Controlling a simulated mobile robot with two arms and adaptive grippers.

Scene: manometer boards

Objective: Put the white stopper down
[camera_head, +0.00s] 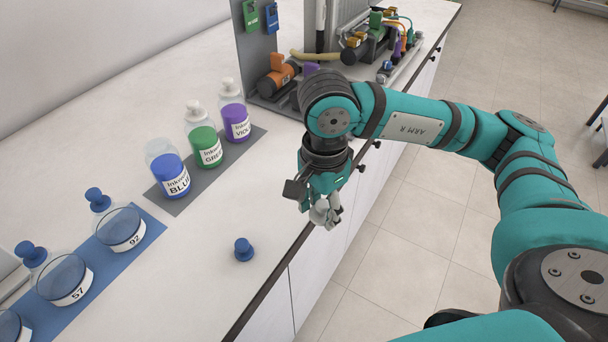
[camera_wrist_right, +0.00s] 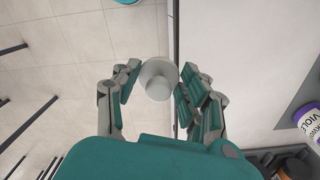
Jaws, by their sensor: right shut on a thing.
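My right gripper (camera_head: 326,210) is shut on the white stopper (camera_head: 320,212), seen just in front of the bench's front edge. In the right wrist view, the white stopper (camera_wrist_right: 158,78) sits between the fingertips of the right gripper (camera_wrist_right: 157,84), with the bench edge just right of it and floor behind it. The stopper touches no surface that I can see. The blue ink bottle (camera_head: 171,178) has no stopper visible on its neck. The green (camera_head: 206,148) and violet (camera_head: 235,124) ink bottles carry white stoppers. My left gripper is not in view.
A blue stopper (camera_head: 243,250) lies on the white bench (camera_head: 205,255). Flasks labelled 92 (camera_head: 122,232) and 57 (camera_head: 64,281) stand on a blue mat at left. Pump equipment (camera_head: 355,50) stands at the back. The bench between the mats and front edge is mostly clear.

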